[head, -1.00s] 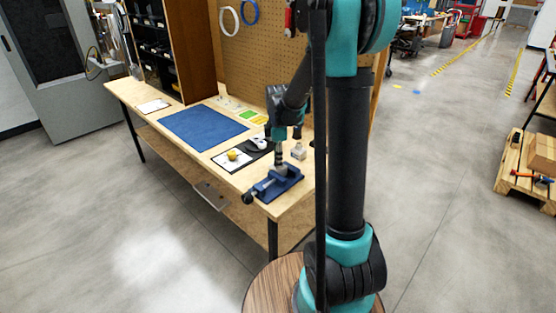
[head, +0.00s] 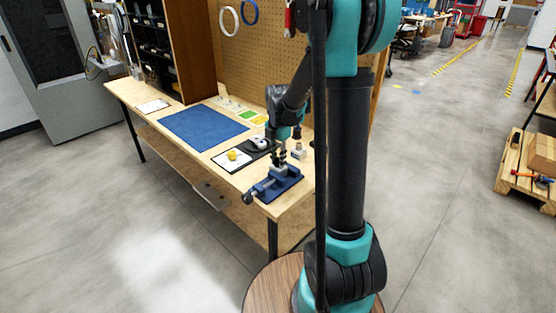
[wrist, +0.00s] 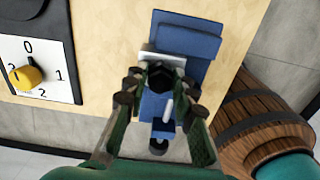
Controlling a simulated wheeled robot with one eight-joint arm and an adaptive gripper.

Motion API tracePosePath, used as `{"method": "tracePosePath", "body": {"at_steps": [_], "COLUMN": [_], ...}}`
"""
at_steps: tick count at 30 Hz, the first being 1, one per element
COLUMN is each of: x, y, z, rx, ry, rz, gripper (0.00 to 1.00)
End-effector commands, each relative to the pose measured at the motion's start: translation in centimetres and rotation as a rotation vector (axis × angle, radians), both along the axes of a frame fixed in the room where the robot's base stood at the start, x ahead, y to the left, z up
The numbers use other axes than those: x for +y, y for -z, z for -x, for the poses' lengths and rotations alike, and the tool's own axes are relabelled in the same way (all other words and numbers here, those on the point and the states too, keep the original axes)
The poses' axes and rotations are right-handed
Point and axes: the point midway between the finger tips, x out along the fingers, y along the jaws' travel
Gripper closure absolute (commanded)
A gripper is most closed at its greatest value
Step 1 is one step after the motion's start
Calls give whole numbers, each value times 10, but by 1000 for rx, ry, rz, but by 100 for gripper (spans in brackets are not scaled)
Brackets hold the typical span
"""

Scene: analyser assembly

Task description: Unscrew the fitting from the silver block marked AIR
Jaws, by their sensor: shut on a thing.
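A blue vise (head: 284,183) stands near the bench's front right corner, with a small silver block (head: 282,171) in it. The block's light edge shows in the wrist view (wrist: 147,57); no AIR marking is readable. My gripper (head: 283,160) points down just above the block. In the wrist view my gripper (wrist: 161,80) is shut on a dark fitting (wrist: 163,72), over the vise (wrist: 190,38). The fingers hide much of the fitting and block, so I cannot tell whether its thread is still in the block.
Left of the vise is a white dial panel with a yellow knob (head: 233,155), also in the wrist view (wrist: 28,77). Another pale block (head: 298,152) stands behind the vise. A blue mat (head: 203,127) lies further left. The bench's front edge is close to the vise.

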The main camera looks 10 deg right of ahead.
Motion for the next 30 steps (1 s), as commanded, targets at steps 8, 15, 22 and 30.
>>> {"method": "tracePosePath", "body": {"at_steps": [8, 15, 22, 30], "x": [0, 0, 0, 0], "y": [0, 0, 0, 0], "z": [-1, 0, 0, 0], "rx": [-1, -1, 0, 0], "ry": [-15, -14, -14, -13], "rz": [0, 0, 0, 0], "gripper": [72, 50, 40, 26]}}
